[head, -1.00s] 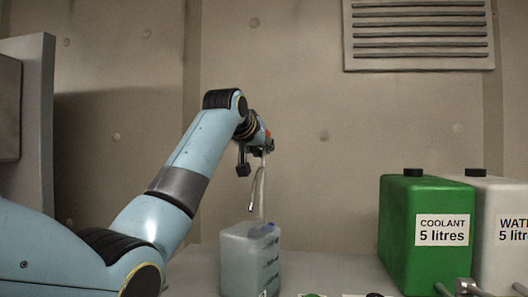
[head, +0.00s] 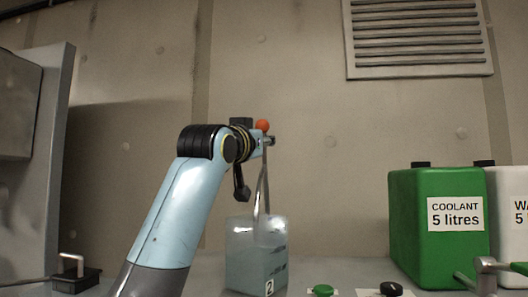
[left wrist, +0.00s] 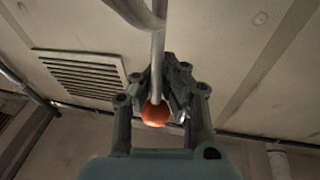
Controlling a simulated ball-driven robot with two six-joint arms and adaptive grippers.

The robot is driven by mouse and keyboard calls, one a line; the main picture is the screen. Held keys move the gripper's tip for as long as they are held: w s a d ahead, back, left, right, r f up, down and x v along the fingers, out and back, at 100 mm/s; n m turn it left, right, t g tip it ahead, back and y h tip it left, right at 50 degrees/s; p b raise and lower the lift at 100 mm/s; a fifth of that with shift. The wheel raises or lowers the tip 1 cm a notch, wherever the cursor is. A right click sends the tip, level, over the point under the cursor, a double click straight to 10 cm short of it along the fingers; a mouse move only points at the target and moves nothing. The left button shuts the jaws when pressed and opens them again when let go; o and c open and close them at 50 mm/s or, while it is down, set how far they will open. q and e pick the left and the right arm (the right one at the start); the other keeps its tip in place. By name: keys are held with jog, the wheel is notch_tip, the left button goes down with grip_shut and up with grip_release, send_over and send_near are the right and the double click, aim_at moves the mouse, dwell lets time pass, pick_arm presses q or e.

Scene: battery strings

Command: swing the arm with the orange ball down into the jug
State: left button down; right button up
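The orange ball (head: 262,125) shows just above my left gripper (head: 268,141). From there a thin metallic arm (head: 263,180) hangs down to the translucent jug (head: 240,262), which is marked 2. The arm's lower part overlaps the jug's top; the head view does not clearly show how deep its end sits inside. In the left wrist view the ball (left wrist: 155,115) is between the fingers, and the arm's rod (left wrist: 157,60) passes between the finger pads of my left gripper (left wrist: 162,88), which look closed on it. My right gripper is not in view.
A green coolant container (head: 405,225) and a white container (head: 508,235) stand at the right. A metal fitting (head: 487,268) is in front of them. A green cap (head: 322,291) and a black knob (head: 391,289) lie at the front. A black block with a handle (head: 75,277) is at left.

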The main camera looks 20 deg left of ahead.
pick_arm(q)
jog(key=shift+s+r, duration=0.15)
jog(key=shift+s, duration=0.05)
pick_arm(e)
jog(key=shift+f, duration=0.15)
pick_arm(q)
jog(key=c, duration=2)
grip_release()
jog(key=o, duration=0.4)
jog(key=shift+d, duration=0.25)
jog(key=shift+o, duration=1)
jog(key=shift+s, duration=0.1)
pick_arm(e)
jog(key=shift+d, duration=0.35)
pick_arm(q)
jog(key=shift+a, duration=0.1)
jog(key=shift+s+f, duration=0.2)
jog(key=s+f, duration=0.2)
jog(key=s, duration=0.9)
jog(key=shift+d+f, duration=0.2)
jog(key=shift+d, duration=0.15)
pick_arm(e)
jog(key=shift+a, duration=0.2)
